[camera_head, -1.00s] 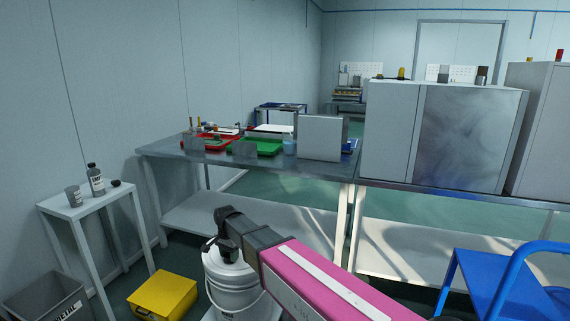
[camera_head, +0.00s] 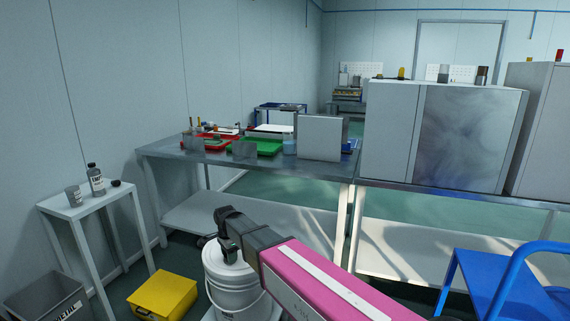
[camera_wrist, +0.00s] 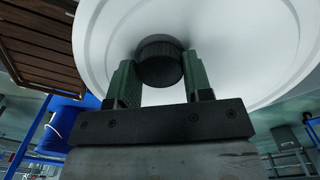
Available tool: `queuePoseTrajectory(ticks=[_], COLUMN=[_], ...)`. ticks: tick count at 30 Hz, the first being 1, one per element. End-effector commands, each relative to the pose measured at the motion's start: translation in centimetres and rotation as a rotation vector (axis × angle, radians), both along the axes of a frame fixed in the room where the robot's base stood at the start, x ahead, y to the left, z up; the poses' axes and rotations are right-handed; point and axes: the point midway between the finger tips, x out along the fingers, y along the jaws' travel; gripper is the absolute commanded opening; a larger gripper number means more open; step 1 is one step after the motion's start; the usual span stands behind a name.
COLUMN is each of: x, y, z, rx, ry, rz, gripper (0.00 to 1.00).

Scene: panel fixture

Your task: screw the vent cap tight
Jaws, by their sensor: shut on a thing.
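The vent cap (camera_wrist: 160,62) is a round black knob on the white lid (camera_wrist: 245,50) of a bucket, seen in the wrist view. My gripper (camera_wrist: 160,78) has green finger pads, one on each side of the cap, and is shut on it. In the head view my gripper (camera_head: 230,250) points down onto the top of the white bucket (camera_head: 235,298), which stands low in front of the bench. My gripper hides the cap there. The cap's thread and how tightly it sits cannot be seen.
A yellow box (camera_head: 163,295) and a grey bin (camera_head: 48,299) stand left of the bucket. A small white table (camera_head: 88,203) holds bottles.

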Motion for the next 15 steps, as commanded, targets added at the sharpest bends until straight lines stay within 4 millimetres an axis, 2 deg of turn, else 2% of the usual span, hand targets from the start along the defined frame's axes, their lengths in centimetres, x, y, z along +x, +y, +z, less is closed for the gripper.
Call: queuePoseTrajectory(ticks=[6,15], x=[0.00,0.00], y=[0.00,0.00], z=[0.07,0.07], rx=[0.001,0.001], ry=[-0.001,-0.001], rz=[-0.025,-0.274], gripper=[0.20,0.20])
